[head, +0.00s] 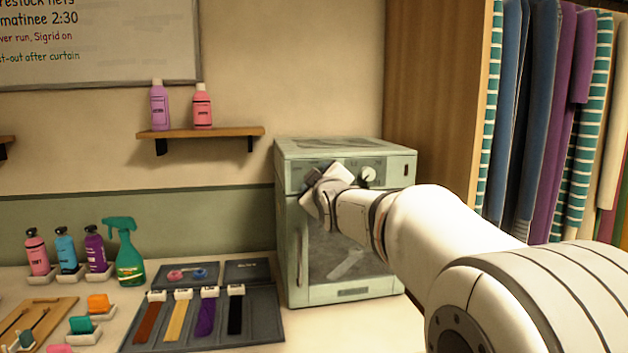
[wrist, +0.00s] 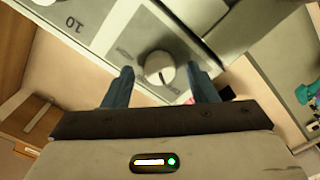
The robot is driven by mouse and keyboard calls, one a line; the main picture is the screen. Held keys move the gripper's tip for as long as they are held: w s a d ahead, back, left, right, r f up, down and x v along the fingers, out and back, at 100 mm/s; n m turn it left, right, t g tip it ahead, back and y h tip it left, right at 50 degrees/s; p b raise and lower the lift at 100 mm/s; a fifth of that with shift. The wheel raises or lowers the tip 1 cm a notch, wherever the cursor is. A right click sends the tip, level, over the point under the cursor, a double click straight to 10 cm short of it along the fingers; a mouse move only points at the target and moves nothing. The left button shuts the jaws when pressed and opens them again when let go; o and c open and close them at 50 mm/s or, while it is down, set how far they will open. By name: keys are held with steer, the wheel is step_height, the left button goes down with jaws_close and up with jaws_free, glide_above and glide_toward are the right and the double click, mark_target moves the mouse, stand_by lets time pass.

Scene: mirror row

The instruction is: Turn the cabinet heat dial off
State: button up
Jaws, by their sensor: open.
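The pale green cabinet (head: 290,240) stands on the counter, with a control panel above its glass door. In the head view one white dial (head: 368,174) shows on the right of the panel. In the wrist view another round, pale dial (wrist: 160,66) sits between my two dark fingers, with a small dark mark on its rim. My gripper (wrist: 161,84) is open around this dial, with gaps on both sides. In the head view my gripper (head: 314,178) is at the panel's left part and hides that dial. I cannot read which dial is for heat.
A dark tray (head: 265,335) with coloured strips lies left of the cabinet. A green spray bottle (head: 130,255) and several small bottles stand further left. Hanging fabrics (head: 545,120) fill the right side. A wall shelf (head: 215,132) holds two bottles.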

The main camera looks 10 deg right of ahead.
steer(key=s, duration=0.7)
steer(key=shift+b, duration=0.45)
steer(key=shift+s, duration=0.15)
steer(key=s+f+m+g+p, duration=0.4)
steer(key=s+f+g, duration=0.3)
steer(key=s, duration=0.8)
steer(key=s+f+m+g+p, duration=0.5)
steer(key=s+f+g, duration=0.3)
steer(key=s+f, duration=0.6)
steer(key=shift+s+a+p, duration=0.3)
steer(key=shift+s+a, duration=0.1)
steer(key=shift+s, duration=0.15)
steer(key=shift+f, duration=0.1)
